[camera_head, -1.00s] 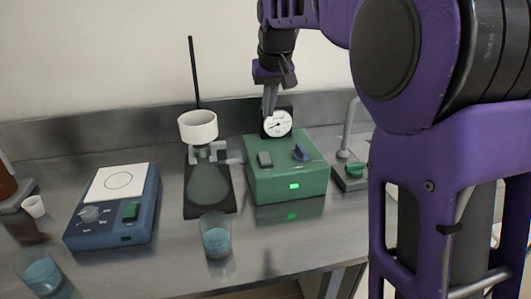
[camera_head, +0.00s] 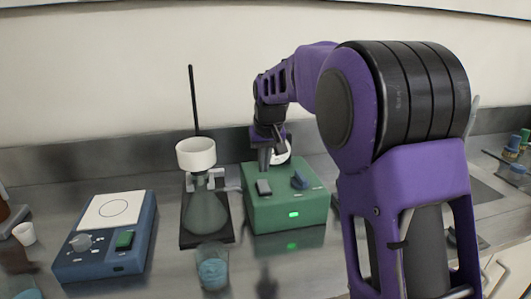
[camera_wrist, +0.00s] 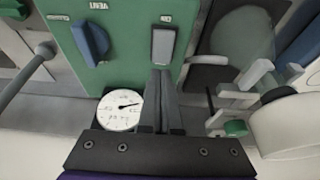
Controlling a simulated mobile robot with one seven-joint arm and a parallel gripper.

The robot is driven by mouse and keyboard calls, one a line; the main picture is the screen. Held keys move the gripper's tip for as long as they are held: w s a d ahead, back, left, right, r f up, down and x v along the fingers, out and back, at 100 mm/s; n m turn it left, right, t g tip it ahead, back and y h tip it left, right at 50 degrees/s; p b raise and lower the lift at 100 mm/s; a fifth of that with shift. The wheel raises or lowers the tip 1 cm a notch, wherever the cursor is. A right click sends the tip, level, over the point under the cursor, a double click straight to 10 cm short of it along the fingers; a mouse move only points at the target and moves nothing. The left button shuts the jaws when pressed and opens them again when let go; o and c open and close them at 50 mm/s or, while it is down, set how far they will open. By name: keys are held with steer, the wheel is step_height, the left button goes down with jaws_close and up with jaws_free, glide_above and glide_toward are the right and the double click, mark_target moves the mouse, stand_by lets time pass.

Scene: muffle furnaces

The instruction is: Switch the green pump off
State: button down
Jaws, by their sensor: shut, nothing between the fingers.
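The green pump (camera_head: 318,208) stands on the bench, with a small bright green light (camera_head: 294,214) lit on its front. On its top are a grey rocker switch (camera_head: 263,187) and a blue knob (camera_head: 300,179); both also show in the wrist view, the switch (camera_wrist: 163,46) upper middle and the knob (camera_wrist: 90,42) to its left. My gripper (camera_head: 264,168) is shut and empty, pointing down just behind the switch. In the wrist view its fingertips (camera_wrist: 160,74) are very near the switch's end; I cannot tell whether they touch.
A round dial gauge (camera_wrist: 120,109) is close beside my fingers. A flask (camera_head: 206,213) with a white funnel (camera_head: 196,153) and a tall rod stand left of the pump. A blue hotplate (camera_head: 104,252) is farther left. A beaker of blue liquid (camera_head: 213,272) stands in front.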

mark_target(263, 182)
steer(key=shift+s+x, duration=0.2)
steer(key=shift+x, duration=0.6)
steer(key=shift+s+x, duration=0.15)
steer(key=shift+x, duration=0.65)
steer(key=shift+p, duration=0.55)
steer(key=shift+w+g+p, duration=0.1)
steer(key=shift+g+p, duration=0.3)
steer(key=shift+p, duration=0.25)
steer(key=shift+w+f+b, duration=0.1)
steer(key=shift+f+b, duration=0.3)
steer(key=shift+f, duration=0.05)
steer(key=shift+s+d+b, duration=0.15)
steer(key=shift+s+b, duration=0.2)
steer(key=shift+s, duration=0.55)
steer(key=shift+r, duration=0.1)
